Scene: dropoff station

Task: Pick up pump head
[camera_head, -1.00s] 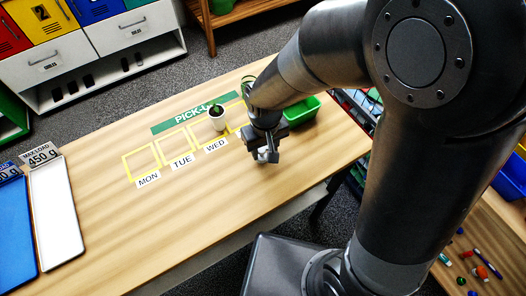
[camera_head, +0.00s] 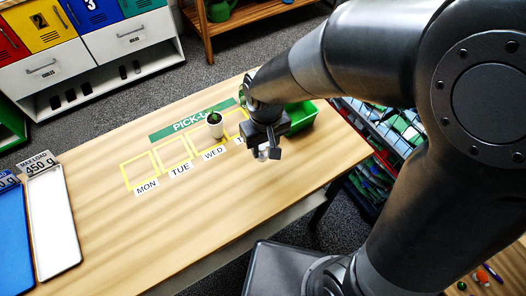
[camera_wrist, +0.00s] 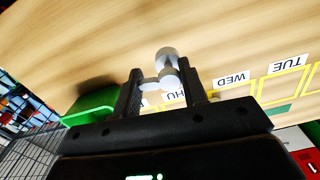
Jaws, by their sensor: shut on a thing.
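The pump head (camera_wrist: 167,62) is a small grey-white piece with a rounded end, between the fingers in the wrist view. My gripper (camera_wrist: 162,88) is shut on it. In the head view my gripper (camera_head: 264,150) is over the table near the last label of the row, with the pale pump head (camera_head: 261,155) just showing below it. The gripper body hides much of the piece there. It appears held above the wooden table (camera_head: 215,215), though the exact gap is hard to tell.
A green bin (camera_head: 301,117) sits close behind, to the right. White (camera_head: 55,222) and blue (camera_head: 15,240) trays lie at the left end. The table's front middle is clear.

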